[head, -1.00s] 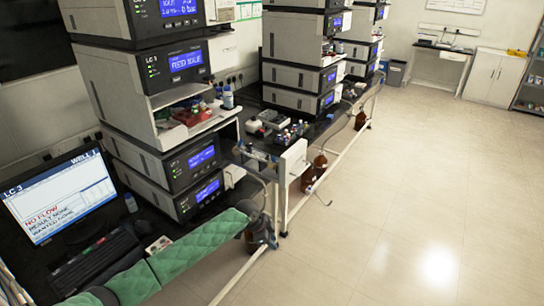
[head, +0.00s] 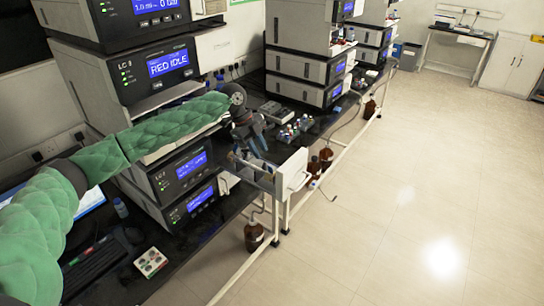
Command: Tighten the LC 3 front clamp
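The LC 3 stack (head: 88,82) stands at the left, and its blue display (head: 168,63) reads RED IDLE. My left gripper (head: 250,152) is dark and points down beside the stack's right side, above a white-fronted holder (head: 292,172) at the bench edge. Its fingers are small and blend with the dark bench, so I cannot tell whether they are open or shut. I cannot make out the front clamp. My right gripper is not in view.
Small vials (head: 290,130) and a grey rack (head: 272,114) stand on the black bench behind the gripper. Brown bottles (head: 254,236) hang or stand below the bench edge. More stacks (head: 305,70) stand further back. The floor at the right is clear.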

